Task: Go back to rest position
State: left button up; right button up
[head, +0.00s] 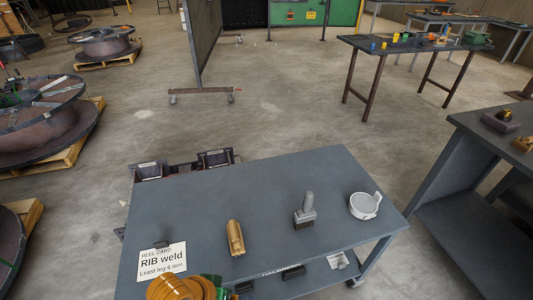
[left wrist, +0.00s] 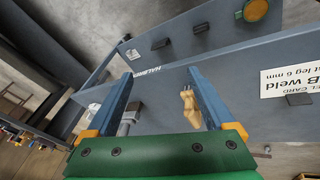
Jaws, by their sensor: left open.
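My left gripper (left wrist: 158,73) shows only in the left wrist view. Its two blue fingers are spread wide with nothing held between them. Beyond the fingers is the grey-blue cart top (head: 175,205), seen upside down. A tan block-like piece (head: 235,238) lies on the cart; in the wrist view it (left wrist: 190,108) appears beside the right-hand finger, apparently beyond it. My right gripper is in neither view.
A white round cup (head: 364,206) and a RIB weld card (head: 162,262) are on the cart. A grey bench (head: 470,190) stands right; large reels on pallets (head: 50,115) stand left. Open floor lies behind the cart.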

pick_arm(q)
jog(key=s+a+y, duration=0.3)
jog(key=s+a, duration=0.4)
jog(key=a, duration=0.2)
notch_tip(320, 180, down, 18)
jog(key=s+r, duration=0.1)
jog(key=s+a+f+m+g, duration=0.1)
jog(key=s+f+g, duration=0.1)
jog(key=s+f, duration=0.8)
jog(key=shift+s+a+f, duration=0.4)
jog(key=shift+s, duration=0.8)
